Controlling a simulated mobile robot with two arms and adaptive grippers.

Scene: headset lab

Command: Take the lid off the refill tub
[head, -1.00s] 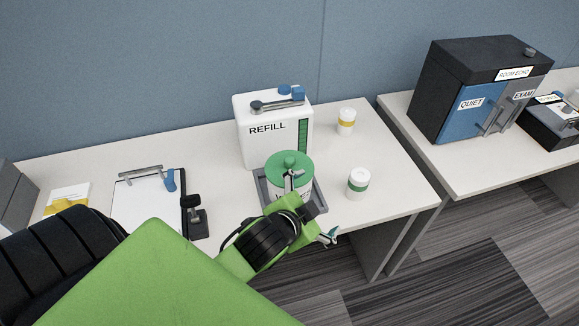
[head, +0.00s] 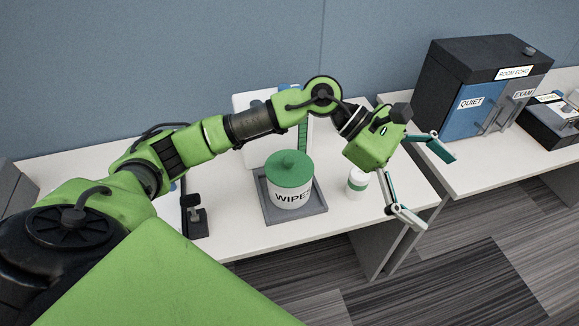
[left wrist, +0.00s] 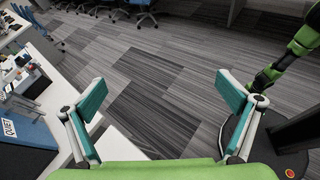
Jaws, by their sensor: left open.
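A round white tub marked WIPES (head: 292,198) stands upright on a grey tray (head: 268,212). Its green lid (head: 288,172), with a round knob, is on it. Behind it stands a white container (head: 249,102), lettered REFILL in the earlier view; my left arm now covers much of it, including the lettering. My left gripper (head: 438,192) is open and empty, to the right of the tubs, over the table's right edge. My right gripper is not in view.
A small white canister with a green band (head: 357,184) stands right of the tray, close beside my left gripper. A black stand (head: 195,219) is left of it. A second table (head: 470,172) holds a dark cabinet with a blue door (head: 464,105). A gap separates the tables.

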